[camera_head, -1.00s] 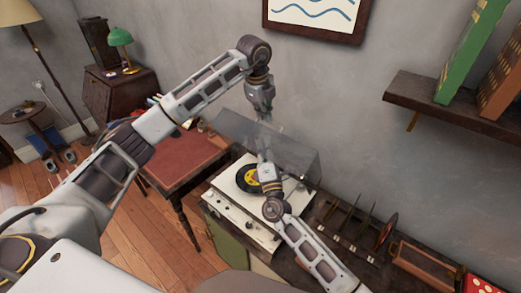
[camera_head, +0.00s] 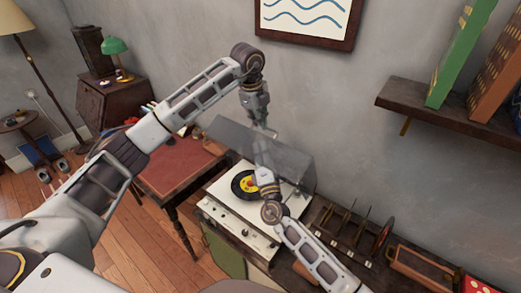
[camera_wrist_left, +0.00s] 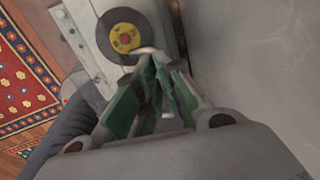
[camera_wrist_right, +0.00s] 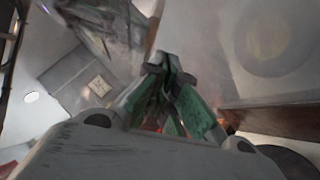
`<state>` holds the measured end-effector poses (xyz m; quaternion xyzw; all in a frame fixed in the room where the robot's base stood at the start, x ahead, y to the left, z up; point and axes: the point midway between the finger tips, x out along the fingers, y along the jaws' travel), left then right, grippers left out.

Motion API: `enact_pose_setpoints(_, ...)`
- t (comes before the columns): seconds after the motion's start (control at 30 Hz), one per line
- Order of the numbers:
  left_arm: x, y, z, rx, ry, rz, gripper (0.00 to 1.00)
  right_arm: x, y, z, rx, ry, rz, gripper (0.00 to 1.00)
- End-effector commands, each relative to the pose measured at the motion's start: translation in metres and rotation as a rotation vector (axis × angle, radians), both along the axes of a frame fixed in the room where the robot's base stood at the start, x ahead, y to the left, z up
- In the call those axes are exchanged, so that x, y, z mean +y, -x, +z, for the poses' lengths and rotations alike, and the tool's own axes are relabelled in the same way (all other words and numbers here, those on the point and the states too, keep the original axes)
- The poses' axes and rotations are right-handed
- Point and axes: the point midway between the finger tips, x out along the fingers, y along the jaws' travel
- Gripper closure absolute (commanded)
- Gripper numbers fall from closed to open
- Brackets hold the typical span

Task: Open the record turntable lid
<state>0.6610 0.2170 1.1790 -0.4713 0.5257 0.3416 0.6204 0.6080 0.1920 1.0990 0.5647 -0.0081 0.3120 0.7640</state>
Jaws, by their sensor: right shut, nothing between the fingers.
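The record turntable (camera_head: 232,219) is a white box on the dark cabinet, with a black, yellow-labelled record (camera_head: 237,184) on it. Its clear grey lid (camera_head: 297,168) stands raised and tilted at the back, by the wall. My left gripper (camera_head: 264,131) comes down from above at the lid's upper edge; its fingertips look together in the left wrist view (camera_wrist_left: 153,57), with nothing seen between them. My right gripper (camera_head: 261,146) points up from the front, over the deck at the lid; its fingers are shut and empty in the right wrist view (camera_wrist_right: 168,62). Contact with the lid is unclear.
A red-topped desk (camera_head: 181,168) stands left of the cabinet. A record rack (camera_head: 350,232) and a wooden tray (camera_head: 422,264) lie to the right. A wall shelf (camera_head: 440,110) with large books is at the upper right. The wall is close behind the lid.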

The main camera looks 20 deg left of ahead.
Motion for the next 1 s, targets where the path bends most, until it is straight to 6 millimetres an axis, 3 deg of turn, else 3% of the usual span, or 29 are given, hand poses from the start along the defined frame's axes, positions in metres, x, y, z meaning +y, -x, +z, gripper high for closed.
enact_pose_setpoints(0.03,0.0,0.004,-0.022,0.034,-0.01,-0.001,0.73,0.0,0.0,0.003,-0.005,-0.004,0.0,1.0)
enact_pose_setpoints(0.07,0.0,0.004,-0.022,0.034,-0.01,0.0,0.7,0.0,0.0,0.003,-0.005,-0.005,-0.001,1.0)
enact_pose_setpoints(0.57,0.002,0.005,-0.02,0.036,-0.015,0.001,0.7,-0.003,-0.004,0.003,-0.003,-0.006,-0.008,1.0)
enact_pose_setpoints(0.77,0.003,0.006,-0.013,0.035,-0.015,0.002,0.7,-0.004,-0.005,0.003,-0.003,-0.005,-0.009,1.0)
enact_pose_setpoints(1.0,0.003,0.011,0.015,0.027,-0.014,0.001,0.7,-0.004,-0.004,0.002,-0.002,-0.004,-0.009,1.0)
